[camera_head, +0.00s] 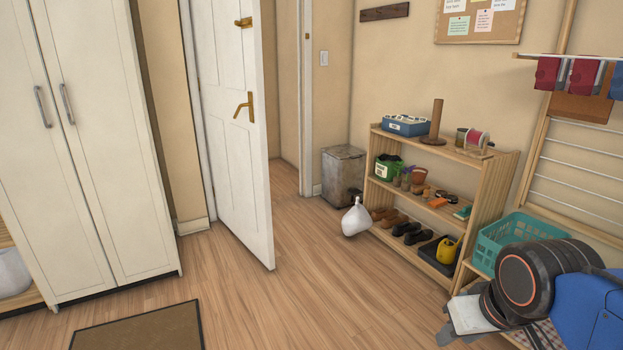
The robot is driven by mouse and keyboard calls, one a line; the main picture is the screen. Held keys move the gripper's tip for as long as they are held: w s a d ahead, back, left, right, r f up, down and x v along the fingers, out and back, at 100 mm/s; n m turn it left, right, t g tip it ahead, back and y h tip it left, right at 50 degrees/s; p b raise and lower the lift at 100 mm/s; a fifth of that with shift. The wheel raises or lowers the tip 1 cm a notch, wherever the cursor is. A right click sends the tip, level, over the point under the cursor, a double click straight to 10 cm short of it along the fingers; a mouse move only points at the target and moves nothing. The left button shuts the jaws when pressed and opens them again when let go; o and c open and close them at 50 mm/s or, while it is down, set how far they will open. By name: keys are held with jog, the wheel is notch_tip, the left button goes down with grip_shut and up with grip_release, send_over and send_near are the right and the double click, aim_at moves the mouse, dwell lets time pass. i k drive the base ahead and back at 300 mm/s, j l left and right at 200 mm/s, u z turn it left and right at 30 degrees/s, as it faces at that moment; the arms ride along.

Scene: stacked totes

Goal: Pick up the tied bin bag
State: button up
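The tied bin bag (355,220) is small and white, with its gathered neck pointing up. It appears to be on the wood floor, in front of the grey metal bin (343,172) and beside the left end of the shoe rack. My arm reaches in at the lower right, with dark round joints and blue parts. What looks like my gripper (462,318) is a pale and grey part at the arm's left end, well to the right of the bag and nearer to me. Its fingers cannot be made out clearly.
A wooden rack (495,190) holds shoes, a yellow watering can (447,249) and boxes. A teal basket (520,240) stands right of it. An open white door (232,130) and a white cupboard (80,150) stand left. A brown mat (140,330) lies in front. The middle floor is clear.

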aim_at(357, 219)
jog(key=i, duration=0.6)
jog(key=i+l, duration=0.15)
jog(key=i, duration=0.45)
jog(key=i+u, duration=0.1)
jog(key=i, duration=0.5)
jog(key=i+l, duration=0.15)
jog(key=i, duration=0.45)
jog(key=i+l, duration=0.1)
jog(key=i, duration=0.5)
jog(key=i+l+u, duration=0.1)
jog(key=i, duration=0.5)
